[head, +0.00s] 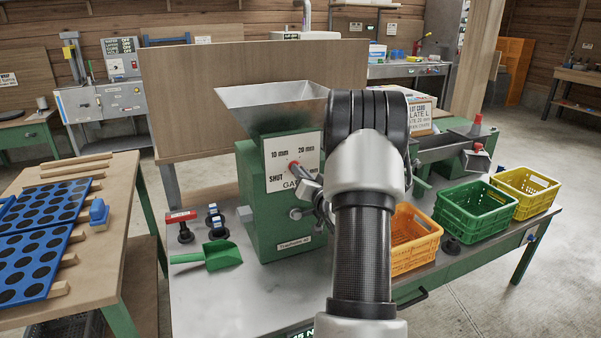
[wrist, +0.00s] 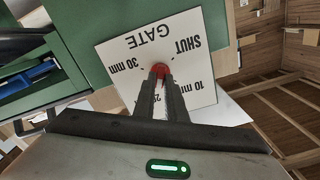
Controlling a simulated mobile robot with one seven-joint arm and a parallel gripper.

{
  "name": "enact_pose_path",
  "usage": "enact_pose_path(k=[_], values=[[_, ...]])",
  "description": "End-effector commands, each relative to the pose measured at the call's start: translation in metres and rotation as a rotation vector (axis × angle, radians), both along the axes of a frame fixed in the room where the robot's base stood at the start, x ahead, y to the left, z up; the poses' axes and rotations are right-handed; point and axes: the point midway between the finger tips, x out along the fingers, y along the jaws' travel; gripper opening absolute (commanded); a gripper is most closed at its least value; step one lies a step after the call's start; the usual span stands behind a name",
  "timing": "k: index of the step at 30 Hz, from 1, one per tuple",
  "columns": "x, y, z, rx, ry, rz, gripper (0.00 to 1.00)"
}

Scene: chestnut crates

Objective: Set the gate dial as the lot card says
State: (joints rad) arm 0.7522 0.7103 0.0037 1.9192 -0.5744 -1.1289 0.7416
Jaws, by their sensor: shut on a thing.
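The gate dial is a white plate (head: 279,178) on the front of a green hopper machine (head: 262,230), marked SHUT, 10 mm, 20 mm and GATE. In the wrist view the plate (wrist: 130,60) appears upside down and also shows 30 mm. Its red knob (head: 293,166) is between my fingertips in the wrist view (wrist: 160,69). My gripper (wrist: 160,76) is shut on the knob. The fingers hide part of the plate, and I cannot tell which mark the dial points to. The lot card (head: 422,109) stands behind my arm, which covers part of its text; "LATE L" is readable.
Orange (head: 424,244), green (head: 476,233) and yellow (head: 532,206) crates stand to the right. Blue perforated plates (head: 25,285) lie on the left table.

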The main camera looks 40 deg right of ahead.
Motion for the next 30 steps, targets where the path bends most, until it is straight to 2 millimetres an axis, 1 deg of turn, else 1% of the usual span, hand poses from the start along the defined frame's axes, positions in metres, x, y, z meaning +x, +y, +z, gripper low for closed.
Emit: enact_pose_path(k=[6,12,29,30], values=[[-0.0005,-0.0008,-0.0004,0.125,-0.028,-0.001,0.0],[-0.0002,-0.0004,-0.0008,0.191,-0.045,0.0,0.0],[-0.0003,-0.0003,-0.0013,0.219,-0.05,0.0,0.0],[-0.0003,-0.0003,-0.0013,0.219,-0.05,0.0,0.14]])
